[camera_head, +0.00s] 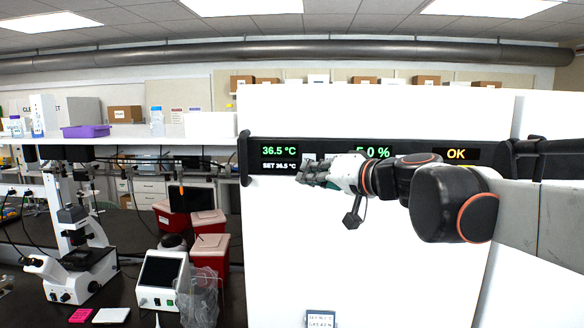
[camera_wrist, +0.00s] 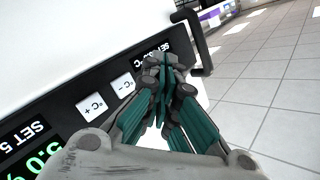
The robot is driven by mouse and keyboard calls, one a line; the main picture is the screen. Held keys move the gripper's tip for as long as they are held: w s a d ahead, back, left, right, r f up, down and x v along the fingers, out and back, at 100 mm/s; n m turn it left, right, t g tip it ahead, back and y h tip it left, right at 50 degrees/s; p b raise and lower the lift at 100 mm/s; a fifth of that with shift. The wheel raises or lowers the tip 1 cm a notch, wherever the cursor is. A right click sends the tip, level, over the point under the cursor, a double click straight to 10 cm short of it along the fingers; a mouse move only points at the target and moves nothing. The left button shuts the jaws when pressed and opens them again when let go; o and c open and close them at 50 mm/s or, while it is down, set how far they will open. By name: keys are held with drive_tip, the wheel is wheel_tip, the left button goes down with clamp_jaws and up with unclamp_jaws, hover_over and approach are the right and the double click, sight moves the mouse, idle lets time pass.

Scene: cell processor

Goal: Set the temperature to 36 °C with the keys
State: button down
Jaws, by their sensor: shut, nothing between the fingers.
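The cell processor (camera_head: 270,230) is a tall white cabinet with a black control panel (camera_head: 249,143). Its temperature display (camera_head: 279,158) reads 36.5 °C in green, with SET 36.5 °C in white below. In the wrist view, two white keys lie along the panel: a °C minus key (camera_wrist: 122,86) and a °C plus key (camera_wrist: 91,106). My gripper (camera_head: 302,176) is shut and empty in front of the panel, just right of and below the temperature display. In the wrist view its fingertips (camera_wrist: 158,68) overlap the panel between the minus key and the display; contact cannot be told.
Further right, the panel shows a partly covered 5.0 % reading (camera_head: 372,152) and an OK display (camera_head: 456,154). A black handle (camera_head: 244,158) stands out at the panel's left end. A bench with a microscope (camera_head: 75,255) and red bins (camera_head: 208,250) is at left.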

drive_tip(key=shift+s, duration=0.1)
drive_tip(key=p, duration=0.2)
approach(294, 166)
drive_tip(key=shift+w+a+f, duration=0.15)
drive_tip(key=shift+w+a, duration=0.25)
drive_tip(key=shift+a, duration=0.3)
drive_tip(key=shift+w+a+f, duration=0.15)
drive_tip(key=shift+w+a, duration=0.2)
drive_tip(key=shift+a, duration=0.35)
drive_tip(key=shift+w, duration=0.1)
idle(1.4)
drive_tip(key=shift+w+b, duration=0.3)
drive_tip(key=shift+w, duration=0.05)
drive_tip(key=shift+w, duration=0.3)
idle(0.6)
drive_tip(key=shift+s, duration=0.8)
